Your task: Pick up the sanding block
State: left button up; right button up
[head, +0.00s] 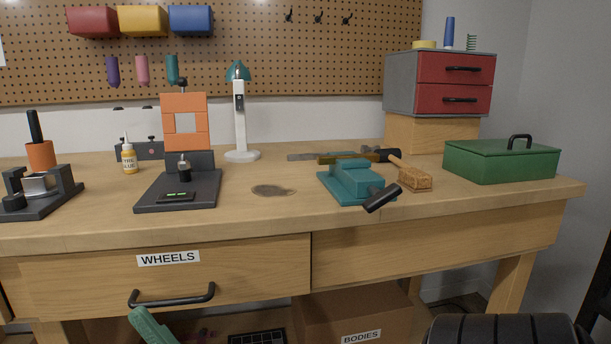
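No block is plainly marked as the sanding block. The likeliest match is a tan, speckled, cork-like block (416,180) on the right half of the workbench (300,212). A light wooden handle-like piece (396,162) lies against its back left side; I cannot tell whether they are joined. The block sits just right of a teal vise-like tool (352,181) with a black handle (382,198). Neither of my grippers shows in the head view.
A flat file-like tool (345,159) lies behind the vise. A green toolbox (500,162) stands to the right. An orange upright fixture (185,108) and a lamp (240,125) stand left of centre. The front middle of the bench is mostly clear, with a dark stain (273,191).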

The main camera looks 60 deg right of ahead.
aim_at(415, 181)
jog(key=u, duration=1.45)
jog(key=k, duration=1.45)
jog(key=z, duration=1.5)
